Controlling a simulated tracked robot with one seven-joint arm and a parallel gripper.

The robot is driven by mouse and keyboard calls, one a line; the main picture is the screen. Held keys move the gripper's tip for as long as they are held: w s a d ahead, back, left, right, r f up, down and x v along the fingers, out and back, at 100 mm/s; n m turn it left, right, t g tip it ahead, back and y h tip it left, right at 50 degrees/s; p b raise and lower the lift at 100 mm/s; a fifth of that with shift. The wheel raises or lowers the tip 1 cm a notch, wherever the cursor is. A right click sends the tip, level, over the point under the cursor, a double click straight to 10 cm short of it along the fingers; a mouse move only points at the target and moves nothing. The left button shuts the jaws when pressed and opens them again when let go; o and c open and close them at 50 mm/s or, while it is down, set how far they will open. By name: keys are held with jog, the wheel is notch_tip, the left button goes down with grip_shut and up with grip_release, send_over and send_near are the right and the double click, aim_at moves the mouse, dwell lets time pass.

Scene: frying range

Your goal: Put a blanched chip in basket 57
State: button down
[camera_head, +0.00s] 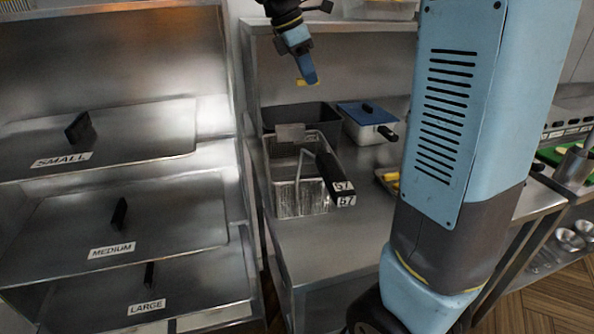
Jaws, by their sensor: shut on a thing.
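Basket 57 (288,198) is a wire frying basket on the steel counter, with a black handle (325,168) carrying labels marked 57. My gripper (307,80) is at the top centre, pointing down, higher in the picture than the basket and its back edge. It is shut on a small yellow piece, which looks like a chip (311,83) and shows only as a thin strip at the fingertips. More yellow chips (391,176) lie in a tray right of the basket, partly hidden by my arm. The basket's inside looks empty where I can see it.
A dark container (282,116) stands behind the basket, and a blue-lidded white box (367,116) with a black handle is to its right. Steel shelves marked SMALL, MEDIUM (150,228) and LARGE stand at left. The counter in front of the basket (325,245) is clear.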

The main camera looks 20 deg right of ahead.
jog(key=shift+s+a+f, duration=0.1)
jog(key=shift+a+f, duration=0.05)
jog(key=shift+f, duration=1.25)
jog(key=shift+a+f, duration=0.15)
jog(key=shift+f, duration=1.25)
jog(key=c, duration=1)
grip_release()
jog(key=shift+c, duration=0.2)
jog(key=shift+r, duration=0.15)
jog(key=v, duration=1.3)
jog(key=shift+a+r, duration=0.15)
jog(key=shift+r, duration=0.05)
